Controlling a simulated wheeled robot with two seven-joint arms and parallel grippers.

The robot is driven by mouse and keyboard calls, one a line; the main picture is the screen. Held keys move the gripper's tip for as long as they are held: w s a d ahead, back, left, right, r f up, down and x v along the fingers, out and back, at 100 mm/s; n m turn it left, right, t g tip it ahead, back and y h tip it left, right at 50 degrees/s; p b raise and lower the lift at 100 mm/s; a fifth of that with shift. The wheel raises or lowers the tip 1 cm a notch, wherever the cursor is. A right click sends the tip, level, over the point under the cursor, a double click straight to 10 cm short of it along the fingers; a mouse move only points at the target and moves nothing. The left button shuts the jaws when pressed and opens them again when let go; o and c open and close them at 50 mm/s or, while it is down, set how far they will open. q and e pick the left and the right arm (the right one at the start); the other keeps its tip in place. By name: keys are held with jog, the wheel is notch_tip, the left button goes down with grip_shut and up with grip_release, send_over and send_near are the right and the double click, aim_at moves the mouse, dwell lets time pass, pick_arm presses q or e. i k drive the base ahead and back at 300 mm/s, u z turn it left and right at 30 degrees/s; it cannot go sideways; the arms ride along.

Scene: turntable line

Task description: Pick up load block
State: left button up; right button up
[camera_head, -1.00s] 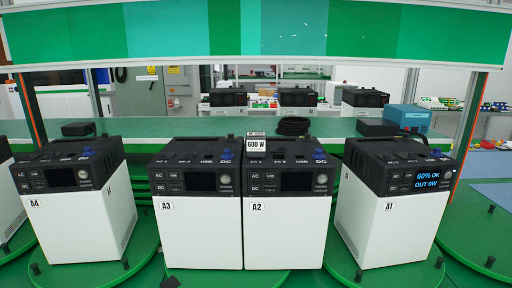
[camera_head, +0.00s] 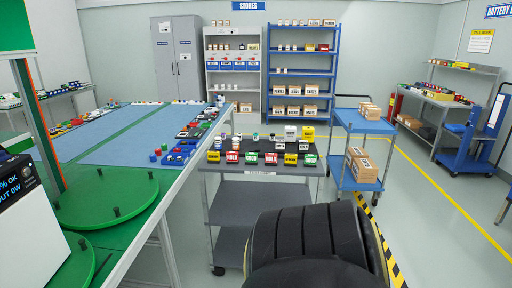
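I cannot make out a thing marked as the load block in this view. The grey cart (camera_head: 240,209) in the middle carries small red (camera_head: 233,157), yellow (camera_head: 291,158) and green (camera_head: 310,159) labelled pieces and some small pots on its top. A white power unit (camera_head: 38,241) with a lit display shows in part at the left edge, by the green turntable (camera_head: 107,199). Neither of my grippers is in view.
A long bench (camera_head: 100,135) with blue mats and small parts runs along the left. A blue trolley (camera_head: 362,124) with cartons stands right of the cart. Shelves (camera_head: 303,68) and a grey cabinet (camera_head: 177,58) line the back. Open floor (camera_head: 440,211) lies at the right.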

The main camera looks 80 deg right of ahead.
aim_at(279, 143)
jog(key=z, duration=3.25)
jog(key=i, duration=2.3)
jog(key=u, duration=0.2)
